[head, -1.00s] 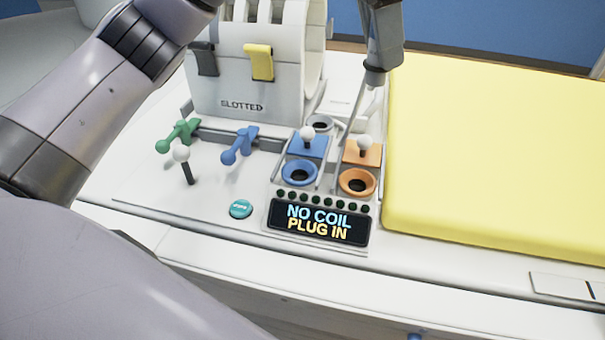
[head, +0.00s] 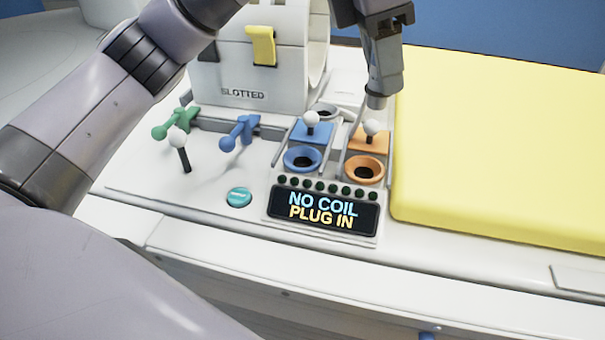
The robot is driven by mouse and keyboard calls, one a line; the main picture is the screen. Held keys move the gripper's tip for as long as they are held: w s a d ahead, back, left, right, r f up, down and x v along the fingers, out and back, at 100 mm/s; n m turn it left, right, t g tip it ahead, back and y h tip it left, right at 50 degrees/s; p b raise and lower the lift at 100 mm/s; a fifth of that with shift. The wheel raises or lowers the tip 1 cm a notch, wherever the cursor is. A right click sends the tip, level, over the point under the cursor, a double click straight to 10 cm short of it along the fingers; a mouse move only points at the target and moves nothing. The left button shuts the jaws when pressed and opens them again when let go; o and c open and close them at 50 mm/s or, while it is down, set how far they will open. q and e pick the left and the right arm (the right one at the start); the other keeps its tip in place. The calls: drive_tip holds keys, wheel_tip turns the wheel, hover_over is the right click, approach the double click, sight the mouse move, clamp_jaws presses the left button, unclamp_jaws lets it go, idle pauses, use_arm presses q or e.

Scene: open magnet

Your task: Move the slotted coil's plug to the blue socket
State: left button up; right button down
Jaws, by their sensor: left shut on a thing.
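The slotted coil (head: 245,94), a white ring-shaped housing labelled SLOTTED, stands at the upper left with a yellow latch on it. My left gripper (head: 380,88) comes down from the top edge and is shut on a small grey plug (head: 376,101), mostly hidden by the fingers. The plug's lower end hangs just above and behind the white-knobbed lever of the orange socket. The blue socket (head: 302,159) is an empty ring with a dark hole, to the lower left of the gripper. My right gripper is not in view.
The orange socket (head: 364,169) is empty, right of the blue one. White-knobbed levers stand behind both. A grey socket (head: 324,111) lies farther back. The display (head: 323,210) reads NO COIL PLUG IN. Green (head: 176,123) and blue (head: 240,131) handles are left; a yellow pad (head: 490,150) is right.

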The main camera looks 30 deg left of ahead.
use_arm(q)
drive_tip(key=s+a+b, duration=0.1)
drive_tip(key=s+a, duration=0.1)
drive_tip(key=a, duration=0.7)
drive_tip(key=shift+s+a, duration=0.35)
drive_tip(key=shift+s, duration=0.05)
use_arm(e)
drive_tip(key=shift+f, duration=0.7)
